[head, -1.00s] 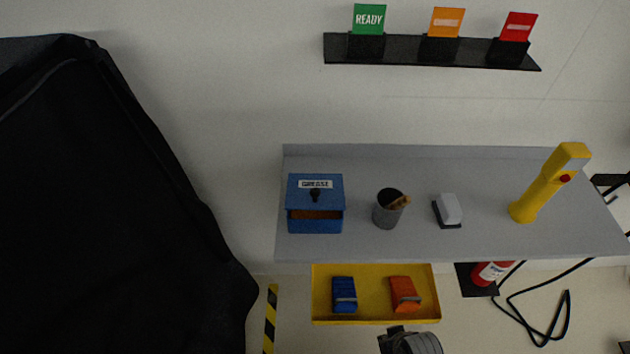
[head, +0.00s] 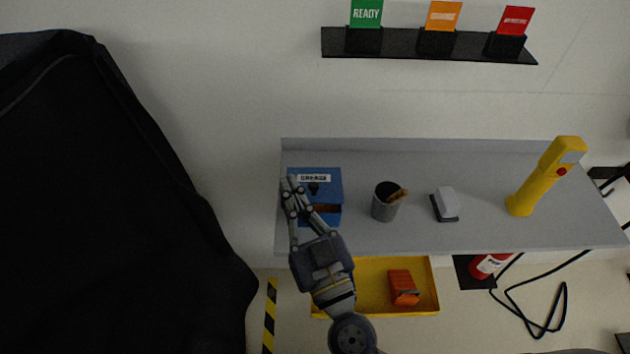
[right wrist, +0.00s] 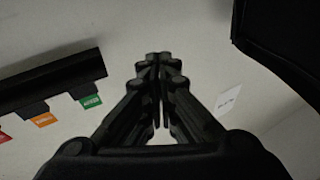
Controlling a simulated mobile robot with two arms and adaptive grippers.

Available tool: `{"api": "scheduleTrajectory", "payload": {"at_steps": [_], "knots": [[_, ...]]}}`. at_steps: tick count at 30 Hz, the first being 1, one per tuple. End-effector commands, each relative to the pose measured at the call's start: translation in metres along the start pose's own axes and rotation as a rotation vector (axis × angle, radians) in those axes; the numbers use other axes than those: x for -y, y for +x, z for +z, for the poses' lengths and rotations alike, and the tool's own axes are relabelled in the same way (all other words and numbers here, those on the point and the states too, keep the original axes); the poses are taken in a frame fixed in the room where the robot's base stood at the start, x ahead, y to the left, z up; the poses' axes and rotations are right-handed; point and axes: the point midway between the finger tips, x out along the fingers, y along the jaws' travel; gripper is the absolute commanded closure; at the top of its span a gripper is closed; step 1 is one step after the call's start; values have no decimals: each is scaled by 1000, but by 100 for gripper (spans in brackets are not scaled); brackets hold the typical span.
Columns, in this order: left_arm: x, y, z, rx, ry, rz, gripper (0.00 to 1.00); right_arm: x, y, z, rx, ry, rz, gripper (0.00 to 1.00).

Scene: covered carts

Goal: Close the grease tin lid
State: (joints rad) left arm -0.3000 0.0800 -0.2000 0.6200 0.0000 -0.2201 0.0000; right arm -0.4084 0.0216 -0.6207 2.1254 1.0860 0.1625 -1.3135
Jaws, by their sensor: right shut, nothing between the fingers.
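The blue grease tin (head: 333,186) sits at the left end of the grey shelf. Its lid has a white label and a dark knob, and a brown inside shows below the lid's front edge, so the lid stands partly open. My right gripper (head: 290,184) is over the tin's left front part in the head view and hides some of it. Its fingers are together and empty; they also meet at the middle of the right wrist view (right wrist: 158,62). I cannot tell whether they touch the lid. My left gripper is not in view.
On the grey shelf (head: 480,235) stand a grey cup (head: 384,208) with a brown item, a white-and-black block (head: 446,204) and a yellow handheld device (head: 540,182). A yellow tray (head: 370,305) with an orange item (head: 402,286) is below. A black cover (head: 110,220) fills the left.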

Motion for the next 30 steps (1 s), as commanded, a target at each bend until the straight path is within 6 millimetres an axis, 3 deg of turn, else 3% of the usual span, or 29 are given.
{"api": "scheduleTrajectory", "payload": {"at_steps": [9,17,23,30], "knots": [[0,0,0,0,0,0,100,-34,-10,34,110,-24,347,100],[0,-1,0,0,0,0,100,-42,-18,52,192,-49,432,100],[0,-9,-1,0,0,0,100,-52,5,54,190,-50,433,100],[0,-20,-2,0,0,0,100,-74,50,62,189,-52,432,100]]}}
